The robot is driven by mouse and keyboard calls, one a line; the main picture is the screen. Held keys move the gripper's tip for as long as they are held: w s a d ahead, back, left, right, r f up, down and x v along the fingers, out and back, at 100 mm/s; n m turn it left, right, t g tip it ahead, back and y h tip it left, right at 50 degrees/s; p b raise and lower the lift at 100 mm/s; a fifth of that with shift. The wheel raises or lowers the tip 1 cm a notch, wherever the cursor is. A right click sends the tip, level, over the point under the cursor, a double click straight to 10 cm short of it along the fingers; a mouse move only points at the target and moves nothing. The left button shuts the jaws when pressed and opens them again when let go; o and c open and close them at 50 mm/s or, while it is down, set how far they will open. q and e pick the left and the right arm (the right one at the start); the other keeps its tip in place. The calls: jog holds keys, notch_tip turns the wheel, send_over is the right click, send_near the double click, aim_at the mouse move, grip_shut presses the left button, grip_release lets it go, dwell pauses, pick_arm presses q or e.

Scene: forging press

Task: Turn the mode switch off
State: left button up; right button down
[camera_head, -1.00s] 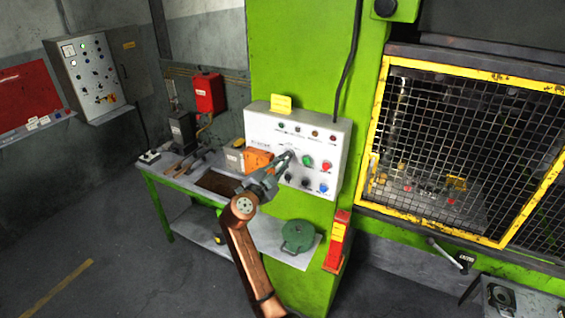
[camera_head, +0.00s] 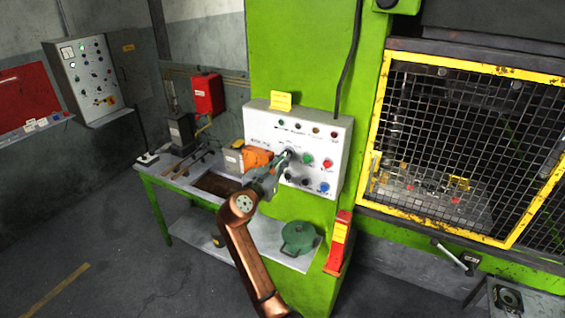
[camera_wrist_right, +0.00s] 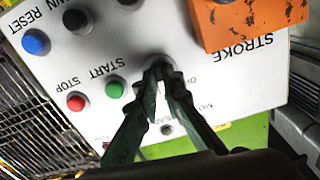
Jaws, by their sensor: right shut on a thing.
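The mode switch (camera_wrist_right: 157,62) is a dark round knob on the white control panel (camera_wrist_right: 215,75), beside partly hidden lettering in the right wrist view. My right gripper (camera_wrist_right: 160,72) has its green fingers closed together at the knob, shut on it. In the head view my right gripper (camera_head: 281,162) reaches the panel (camera_head: 338,150) from the lower left, at the switch. The fingers hide most of the knob, so I cannot tell which position it points to. My left gripper is not in view.
A green START button (camera_wrist_right: 115,89) and red STOP button (camera_wrist_right: 76,101) sit close beside my fingers. An orange box (camera_wrist_right: 255,22) juts out on the panel's other side. A workbench (camera_head: 165,175) stands left of the green press; a yellow-framed mesh guard (camera_head: 440,228) is at right.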

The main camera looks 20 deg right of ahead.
jog(key=n+p, duration=0.3)
jog(key=n, duration=0.7)
dwell(0.5)
jog(key=c, duration=2.1)
grip_release()
jog(key=v, duration=1.2)
